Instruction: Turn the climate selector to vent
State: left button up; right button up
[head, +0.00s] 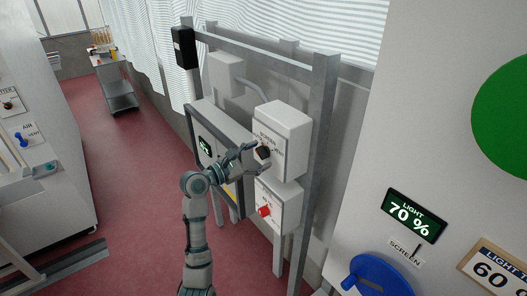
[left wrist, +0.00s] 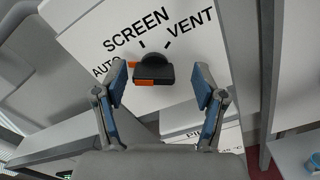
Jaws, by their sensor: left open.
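The climate selector is a black knob (left wrist: 157,69) with orange parts at its left end, on the front of a white box (head: 284,125). AUTO is printed at its left, SCREEN above and VENT at its right. The orange end lies on the AUTO side; its exact setting is hard to tell. The knob also shows in the head view (head: 263,152), partly behind the fingers. My left gripper (left wrist: 161,86) is open, one finger on each side of the knob, with gaps visible in the left wrist view. It also shows in the head view (head: 250,170). My right gripper is out of view.
A second box with a red knob (head: 264,211) hangs just below. A grey metal frame (head: 325,150) carries the boxes. At right are a green light display (head: 410,215) and a blue wheel (head: 378,276). The red floor (head: 130,190) is clear at left.

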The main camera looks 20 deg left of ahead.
pick_arm(q)
jog(key=shift+w+d, duration=0.15)
jog(key=shift+w, duration=0.5)
jog(key=shift+w+a+f, duration=0.1)
jog(key=shift+w+a, duration=0.05)
jog(key=shift+a, duration=0.2)
jog(key=shift+c, duration=0.3)
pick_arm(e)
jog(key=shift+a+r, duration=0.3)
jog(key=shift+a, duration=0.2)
pick_arm(q)
jog(key=shift+d, duration=0.4)
jog(key=c, duration=1.1)
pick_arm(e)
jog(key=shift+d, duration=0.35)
